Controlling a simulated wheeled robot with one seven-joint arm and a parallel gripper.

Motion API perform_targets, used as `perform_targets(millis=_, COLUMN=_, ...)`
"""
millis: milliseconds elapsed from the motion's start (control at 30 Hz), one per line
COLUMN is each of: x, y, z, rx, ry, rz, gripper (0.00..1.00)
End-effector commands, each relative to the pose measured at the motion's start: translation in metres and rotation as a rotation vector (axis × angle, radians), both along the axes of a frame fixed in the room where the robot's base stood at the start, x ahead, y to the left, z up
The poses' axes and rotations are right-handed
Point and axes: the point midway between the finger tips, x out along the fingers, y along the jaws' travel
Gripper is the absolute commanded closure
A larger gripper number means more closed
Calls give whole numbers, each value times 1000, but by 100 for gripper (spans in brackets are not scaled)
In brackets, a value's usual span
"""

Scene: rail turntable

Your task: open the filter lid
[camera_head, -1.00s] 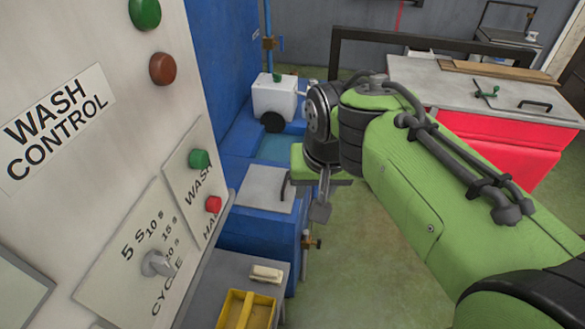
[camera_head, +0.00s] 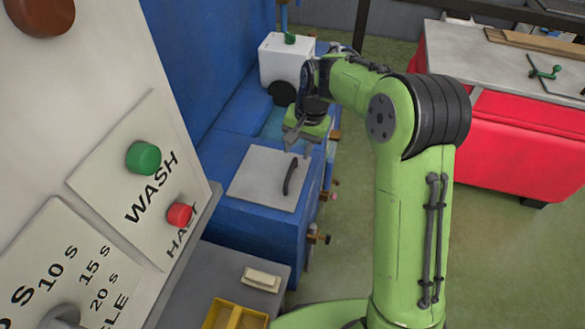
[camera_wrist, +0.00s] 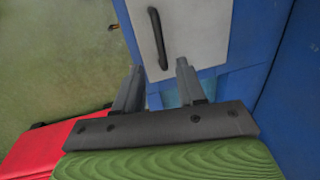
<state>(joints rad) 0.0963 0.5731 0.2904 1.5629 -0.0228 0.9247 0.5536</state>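The filter lid (camera_head: 262,178) is a light grey flat panel on top of the blue unit, and it lies closed. Its dark curved handle (camera_head: 290,176) stands near the lid's right edge in the head view. In the wrist view the lid (camera_wrist: 200,40) fills the top middle, with the handle (camera_wrist: 158,38) upright in the picture. My gripper (camera_head: 298,145) is just beyond the lid's far right corner in the head view. In the wrist view my gripper (camera_wrist: 160,75) has its two fingers apart with nothing between them. The handle is ahead of the fingertips, not between them.
The blue unit (camera_head: 255,228) has brown-handled valves (camera_head: 318,238) on its right side. A white box (camera_head: 287,57) stands behind. The wash control panel (camera_head: 120,180) is close on the left. A red cabinet (camera_head: 510,150) stands right. Green floor (camera_head: 490,240) lies open between.

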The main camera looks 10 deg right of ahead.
Motion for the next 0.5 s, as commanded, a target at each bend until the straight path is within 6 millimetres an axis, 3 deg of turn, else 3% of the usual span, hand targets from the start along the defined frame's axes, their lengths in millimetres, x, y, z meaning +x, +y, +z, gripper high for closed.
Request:
perform_targets(millis=33, x=0, y=3, z=-17, rx=-1, ry=3, rz=2, gripper=60)
perform_targets(millis=200, x=3, y=10, z=-57, rx=0, ry=4, rz=2, gripper=60)
perform_targets(millis=333, x=5, y=14, z=-77, rx=0, ry=0, rz=1, gripper=60)
perform_targets(millis=500, x=6, y=16, z=-87, rx=-1, ry=-1, rz=1, gripper=60)
